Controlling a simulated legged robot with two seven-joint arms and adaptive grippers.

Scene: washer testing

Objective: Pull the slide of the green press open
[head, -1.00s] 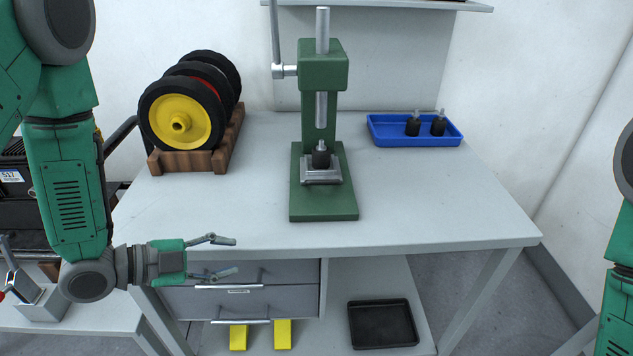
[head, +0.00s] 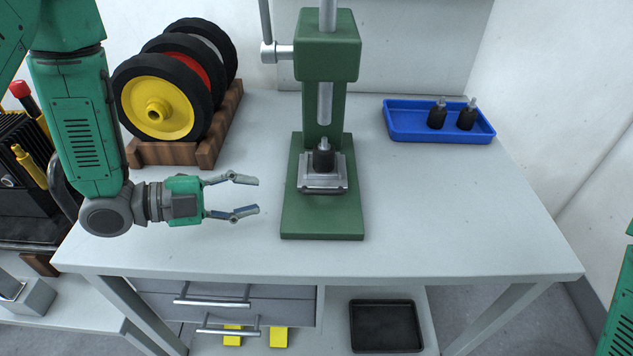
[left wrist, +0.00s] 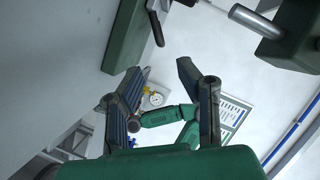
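The green press (head: 327,60) stands upright on the table, its base plate (head: 320,222) toward me. A grey metal slide (head: 323,188) lies on the base under the ram, with a black cylindrical part (head: 323,157) standing on it. My left gripper (head: 256,196) is open and empty, left of the base, pointing right toward it with a gap between. In the left wrist view, the open fingers (left wrist: 164,66) show nothing between them; the green base (left wrist: 128,38) is at upper left and the press head (left wrist: 293,38) at upper right. My right gripper is out of view.
A wooden rack (head: 175,153) with several wheels (head: 160,108) stands behind my left gripper. A blue tray (head: 400,126) with two black parts is at the back right. The table (head: 450,220) is clear right of the press. A black tray (head: 386,325) lies on the shelf below.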

